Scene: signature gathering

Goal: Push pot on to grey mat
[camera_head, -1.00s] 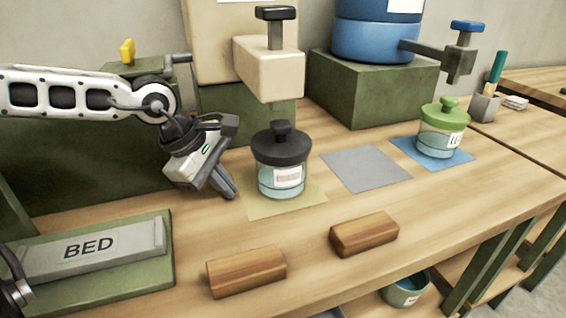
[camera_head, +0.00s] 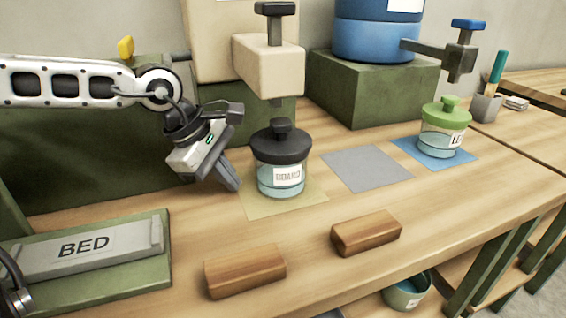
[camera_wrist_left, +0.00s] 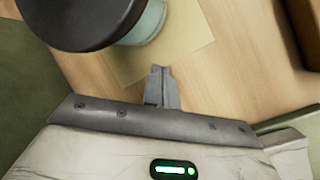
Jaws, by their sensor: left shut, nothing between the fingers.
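A pot with a black lid (camera_head: 281,147) and a label reading BOARD stands upright on a tan mat (camera_head: 312,198). The grey mat (camera_head: 366,169) lies bare on the bench just to the pot's right. My left gripper (camera_head: 234,184) is shut and empty, pointing down beside the pot's left side, with a small gap seeming to show between them. In the left wrist view, my fingers (camera_wrist_left: 162,78) are together near the edge of the tan mat (camera_wrist_left: 185,40). The black lid (camera_wrist_left: 70,18) is at the upper left there.
A green-lidded pot (camera_head: 442,132) stands on a blue mat (camera_head: 462,158) at right. Two wooden blocks (camera_head: 245,271) (camera_head: 366,233) lie in front. A cream dispenser (camera_head: 268,68) overhangs behind the pot. A BED sign (camera_head: 85,247) sits at left.

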